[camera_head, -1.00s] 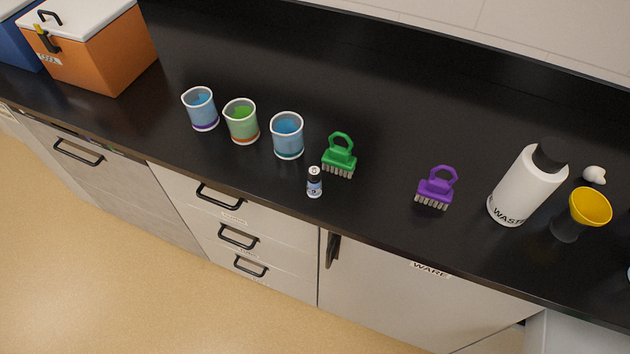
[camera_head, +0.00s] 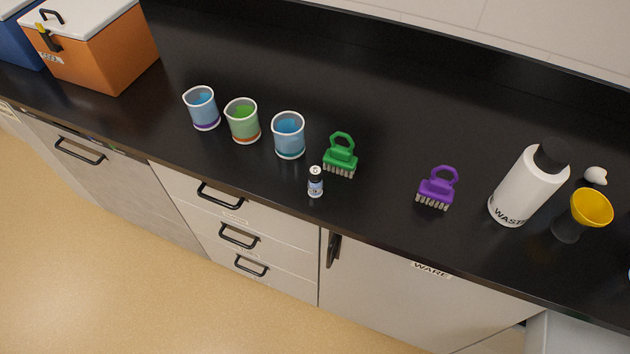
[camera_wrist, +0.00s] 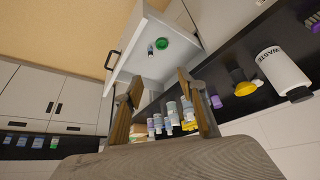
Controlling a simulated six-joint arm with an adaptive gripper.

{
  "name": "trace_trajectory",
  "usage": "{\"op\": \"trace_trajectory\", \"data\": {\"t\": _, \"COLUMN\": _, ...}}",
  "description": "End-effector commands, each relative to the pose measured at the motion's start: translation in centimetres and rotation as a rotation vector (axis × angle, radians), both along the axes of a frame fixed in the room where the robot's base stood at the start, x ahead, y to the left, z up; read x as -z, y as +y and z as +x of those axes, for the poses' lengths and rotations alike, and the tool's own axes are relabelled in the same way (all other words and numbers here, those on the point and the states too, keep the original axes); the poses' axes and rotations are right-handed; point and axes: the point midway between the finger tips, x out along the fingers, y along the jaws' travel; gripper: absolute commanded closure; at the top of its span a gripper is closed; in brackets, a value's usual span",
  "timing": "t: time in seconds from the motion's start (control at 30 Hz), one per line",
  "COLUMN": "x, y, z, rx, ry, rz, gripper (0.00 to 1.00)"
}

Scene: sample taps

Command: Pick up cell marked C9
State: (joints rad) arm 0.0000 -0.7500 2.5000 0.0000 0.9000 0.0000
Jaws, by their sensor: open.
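No mark C9 can be read on anything in view. In the wrist view, several small containers with blue, white and purple parts, such as a white and blue one (camera_wrist: 171,110), stand on the counter beyond and between my fingers. A small vial with a white cap and dark label (camera_head: 315,182) stands upright on the counter in the head view; its mark is too small to read. My gripper (camera_wrist: 160,76) is open and empty, its two brown fingers spread apart. It is not in the head view.
An open white drawer (camera_wrist: 179,70) holds a green round thing (camera_wrist: 161,43) and a small blue thing (camera_wrist: 150,50). On the black counter stand three beakers (camera_head: 243,122), green (camera_head: 341,158) and purple brushes (camera_head: 436,190), a WASTE bottle (camera_head: 525,190) and a yellow funnel (camera_head: 592,207).

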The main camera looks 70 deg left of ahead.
Motion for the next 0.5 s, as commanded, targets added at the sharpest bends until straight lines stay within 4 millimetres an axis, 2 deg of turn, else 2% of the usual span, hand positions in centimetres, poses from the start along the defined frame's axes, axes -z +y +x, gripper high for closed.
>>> {"op": "trace_trajectory", "data": {"t": 0.27, "x": 0.0, "y": 0.1, "z": 0.2, "rx": -0.007, "ry": -0.002, "rz": 0.0, "gripper": 0.6}}
{"op": "trace_trajectory", "data": {"t": 0.5, "x": 0.3, "y": 1.7, "z": 2.5, "rx": -0.075, "ry": -0.031, "rz": -0.005, "gripper": 0.6}}
